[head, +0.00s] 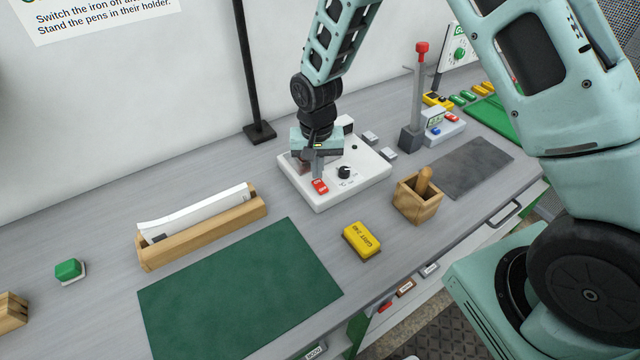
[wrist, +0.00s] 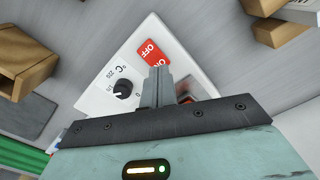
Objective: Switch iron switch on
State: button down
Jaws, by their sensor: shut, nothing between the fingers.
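The iron switch (head: 320,187) is a red rocker on a white control box (head: 355,185) on the grey bench. In the wrist view the red switch (wrist: 151,53) shows white OFF lettering and part of ON, partly covered by my fingers. A black dial (head: 344,172) with a temperature scale sits beside the switch. My gripper (head: 318,176) is shut and empty, pointing down just over the switch. In the wrist view its fingertips (wrist: 158,72) lie at the switch's edge. I cannot tell whether they touch it.
A wooden cup (head: 417,203), a yellow block (head: 361,240) and a green mat (head: 240,295) lie in front. A wooden tray (head: 205,228) stands left. A red-topped lever (head: 418,95) rises behind right, and a black post (head: 247,70) stands behind left.

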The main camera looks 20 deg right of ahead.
aim_at(317, 181)
jog(key=shift+f+b, duration=0.7)
jog(key=shift+f, duration=0.3)
dwell(0.5)
jog(key=shift+r, duration=0.1)
jog(key=shift+r+p, duration=2.5)
jog(key=shift+r, duration=1)
jog(key=s+a+r+n+y+b, duration=0.1)
jog(key=s+a+r+n+b, duration=0.25)
jog(key=s, duration=0.25)
jog(key=s+a+r+n+b, duration=0.2)
jog(key=s+a+r, duration=0.2)
jog(key=s, duration=0.3)
jog(key=s+d+r+n+b, duration=0.1)
jog(key=s+n+b, duration=0.2)
jog(key=s, duration=1.2)
jog(key=n, duration=0.3)
jog(key=shift+r, duration=0.2)
